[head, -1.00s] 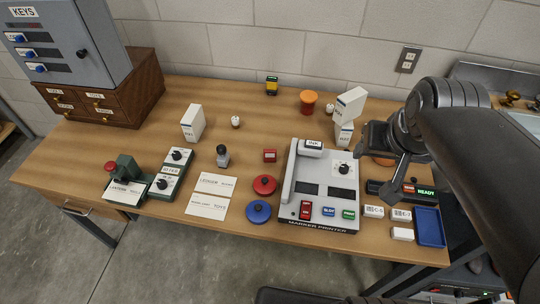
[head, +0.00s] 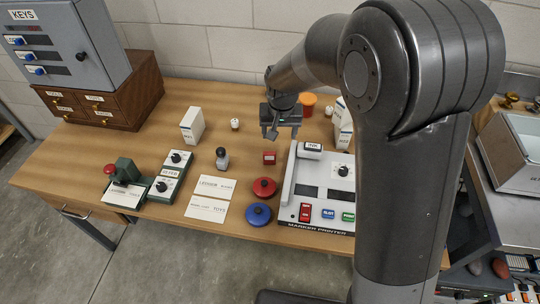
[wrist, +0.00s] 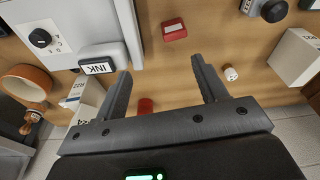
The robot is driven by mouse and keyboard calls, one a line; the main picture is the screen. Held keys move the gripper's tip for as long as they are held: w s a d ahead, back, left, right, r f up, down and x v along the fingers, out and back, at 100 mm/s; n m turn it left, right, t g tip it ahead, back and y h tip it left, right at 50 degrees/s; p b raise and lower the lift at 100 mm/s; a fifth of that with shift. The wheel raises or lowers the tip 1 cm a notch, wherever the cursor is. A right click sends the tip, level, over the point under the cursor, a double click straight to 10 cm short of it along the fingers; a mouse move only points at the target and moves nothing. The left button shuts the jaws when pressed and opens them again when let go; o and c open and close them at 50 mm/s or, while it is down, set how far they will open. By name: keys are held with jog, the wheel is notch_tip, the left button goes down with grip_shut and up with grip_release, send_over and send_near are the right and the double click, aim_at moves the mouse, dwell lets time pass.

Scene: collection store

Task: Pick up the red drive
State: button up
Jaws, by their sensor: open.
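The red drive (head: 269,157) appears as a small red block lying on the table, just left of the marker printer. It also shows in the wrist view (wrist: 174,29) at the top, ahead of the fingertips. My gripper (head: 270,132) is open and empty above the table, a little behind the drive in the head view. In the wrist view my two fingers (wrist: 161,69) stand apart with bare table between their tips. The drive is outside the fingers and not touched.
The marker printer (head: 320,224) with an ink box (wrist: 98,66) on it stands close beside the drive. Red (head: 264,187) and blue (head: 258,213) round pieces lie in front. Another red object (wrist: 145,106) sits near my gripper's base in the wrist view.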

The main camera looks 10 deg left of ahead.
send_near(270, 152)
jog(key=f, duration=0.6)
jog(key=shift+w+a, duration=0.35)
jog(key=shift+w, duration=0.05)
jog(key=shift+w+f, duration=0.15)
jog(key=shift+f, duration=0.85)
jog(key=shift+w+f, duration=0.2)
jog(key=shift+f, duration=0.8)
jog(key=shift+w+f, duration=0.15)
jog(key=shift+f, duration=0.8)
jog(key=c, duration=1.1)
